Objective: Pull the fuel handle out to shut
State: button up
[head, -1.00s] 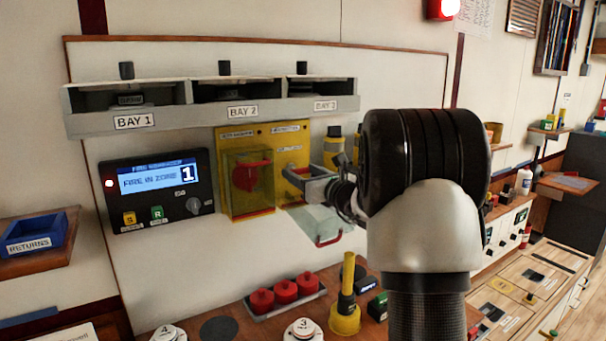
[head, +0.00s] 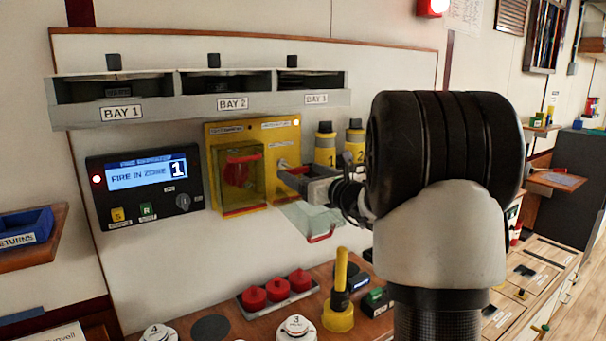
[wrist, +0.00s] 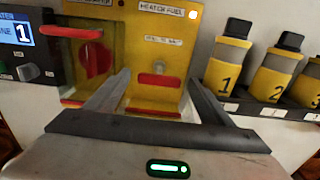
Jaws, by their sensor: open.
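In the head view, this yellow panel (head: 290,135) is on the wall, right of a covered red knob. My gripper (wrist: 159,74) is open, with its fingers on either side of the handle in the wrist view. I cannot tell whether they touch it. In the head view, my gripper (head: 281,173) is at the panel's right part. A clear cover (head: 313,218) with a red edge hangs open below.
A red rotary knob (wrist: 94,60) sits under a clear cover left of the handle. Yellow numbered bottles (wrist: 228,75) stand at right. A fire display (head: 145,185) is at left. Red buttons (head: 277,288) and a yellow post (head: 340,290) are on the shelf below.

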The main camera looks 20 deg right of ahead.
jog(key=s+d, duration=0.3)
jog(key=s, duration=1.4)
jog(key=shift+d+b, duration=0.15)
jog(key=shift+b, duration=0.3)
